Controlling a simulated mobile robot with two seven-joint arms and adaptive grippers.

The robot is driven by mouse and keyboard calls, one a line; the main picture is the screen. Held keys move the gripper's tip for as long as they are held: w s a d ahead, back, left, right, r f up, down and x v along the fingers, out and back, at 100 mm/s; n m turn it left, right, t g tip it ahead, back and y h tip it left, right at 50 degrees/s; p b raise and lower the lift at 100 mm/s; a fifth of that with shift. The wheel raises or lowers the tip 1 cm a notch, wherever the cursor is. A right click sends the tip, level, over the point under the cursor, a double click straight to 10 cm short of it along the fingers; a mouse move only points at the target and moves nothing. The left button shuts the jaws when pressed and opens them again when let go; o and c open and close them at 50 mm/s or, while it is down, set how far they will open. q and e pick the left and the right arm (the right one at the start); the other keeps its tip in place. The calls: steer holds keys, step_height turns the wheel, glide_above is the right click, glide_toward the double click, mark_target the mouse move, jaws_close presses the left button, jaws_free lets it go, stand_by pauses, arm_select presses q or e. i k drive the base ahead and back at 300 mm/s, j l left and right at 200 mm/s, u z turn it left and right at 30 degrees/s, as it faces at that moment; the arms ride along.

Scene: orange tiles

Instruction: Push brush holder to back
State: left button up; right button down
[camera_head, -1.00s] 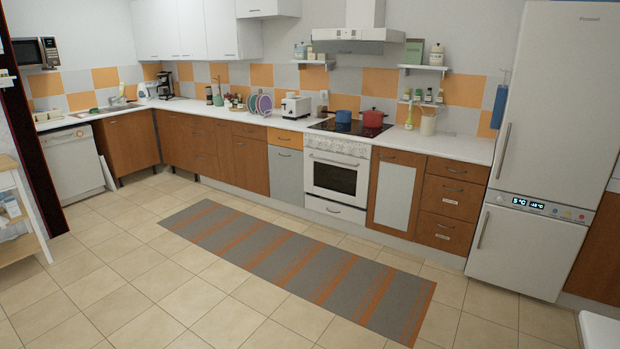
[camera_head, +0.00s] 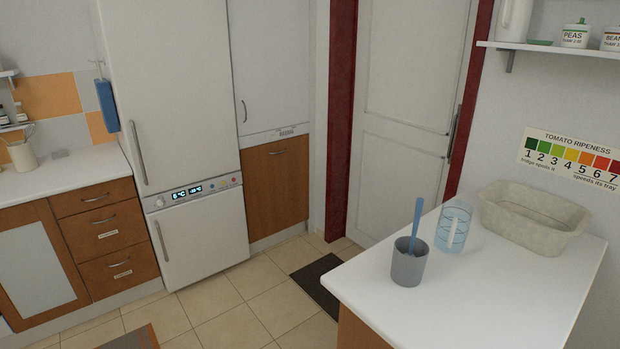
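A grey cup-shaped brush holder (camera_head: 408,264) stands upright on the white counter (camera_head: 480,290) at the right, near the counter's left edge. A blue brush handle (camera_head: 415,222) sticks up out of it. Neither of my grippers shows in the head view, so I cannot tell their state.
A clear glass with blue bands (camera_head: 453,228) stands just behind and right of the holder. A beige loaf-shaped bin (camera_head: 534,216) sits at the back by the wall. A wall shelf (camera_head: 560,50) hangs above. Open floor (camera_head: 215,310) and a dark mat (camera_head: 318,283) lie left of the counter.

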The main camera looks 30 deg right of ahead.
mark_target(407, 271)
steer(key=i+z, duration=0.25)
steer(key=z, duration=0.15)
steer(key=i+j+z, duration=0.2)
steer(key=z, duration=0.2)
steer(key=i+j+z, duration=0.2)
steer(key=z, duration=0.2)
steer(key=i+j+z, duration=0.15)
steer(key=z, duration=0.25)
steer(key=i+j+z, duration=0.1)
steer(key=j+z, duration=0.3)
